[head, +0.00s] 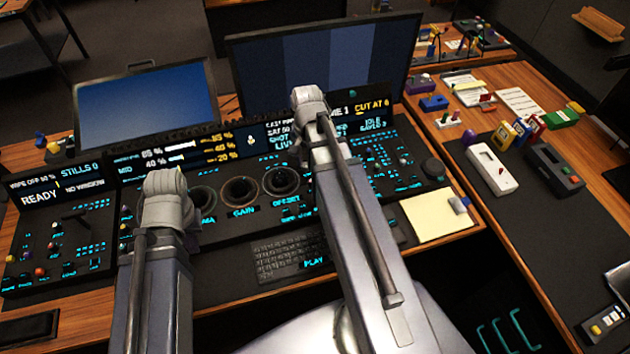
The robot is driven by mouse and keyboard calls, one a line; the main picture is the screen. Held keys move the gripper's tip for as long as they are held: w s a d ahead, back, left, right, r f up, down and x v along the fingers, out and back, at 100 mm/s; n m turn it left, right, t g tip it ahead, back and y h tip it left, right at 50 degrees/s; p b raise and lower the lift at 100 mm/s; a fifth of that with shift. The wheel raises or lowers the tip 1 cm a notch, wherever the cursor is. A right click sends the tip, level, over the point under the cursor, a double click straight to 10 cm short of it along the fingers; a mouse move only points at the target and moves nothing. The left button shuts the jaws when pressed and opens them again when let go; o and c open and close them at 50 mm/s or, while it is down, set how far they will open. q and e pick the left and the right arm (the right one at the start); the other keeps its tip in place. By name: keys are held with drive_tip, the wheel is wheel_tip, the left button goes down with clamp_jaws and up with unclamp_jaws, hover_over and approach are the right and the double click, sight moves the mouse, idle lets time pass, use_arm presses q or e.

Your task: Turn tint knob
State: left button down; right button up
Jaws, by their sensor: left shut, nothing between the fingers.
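The colour panel (222,228) carries three dark trackballs in rings: a left one (203,198) partly beside my left arm, a middle one (241,190) above the word GAIN, and a right one (281,181) above OFFSET. I cannot make out a label reading tint, so I cannot tell which knob it is. My left gripper (172,188) is over the panel's left part, beside the left trackball; it is shut and empty. My right arm's end (309,98) is over the display strip right of centre.
Two monitors (146,105) stand behind the panel. A keyboard (290,256) lies in front of it, and a yellow note pad (440,214) lies to the right. The left side panel (62,245) has a lever and small knobs. The right desk (535,225) holds several small devices.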

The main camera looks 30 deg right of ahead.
sight(311, 181)
drive_tip(key=shift+d+f, duration=0.1)
drive_tip(key=shift+d, duration=0.35)
use_arm(q)
drive_tip(key=shift+f, duration=0.1)
drive_tip(key=shift+f, duration=0.15)
use_arm(e)
drive_tip(key=shift+f, duration=0.15)
use_arm(q)
wheel_tip(311, 181, down, 8)
drive_tip(key=b, duration=0.8)
drive_tip(key=shift+r, duration=0.2)
use_arm(e)
wheel_tip(311, 181, down, 8)
drive_tip(key=shift+r, duration=0.2)
use_arm(q)
drive_tip(key=shift+r, duration=0.1)
use_arm(e)
clamp_jaws()
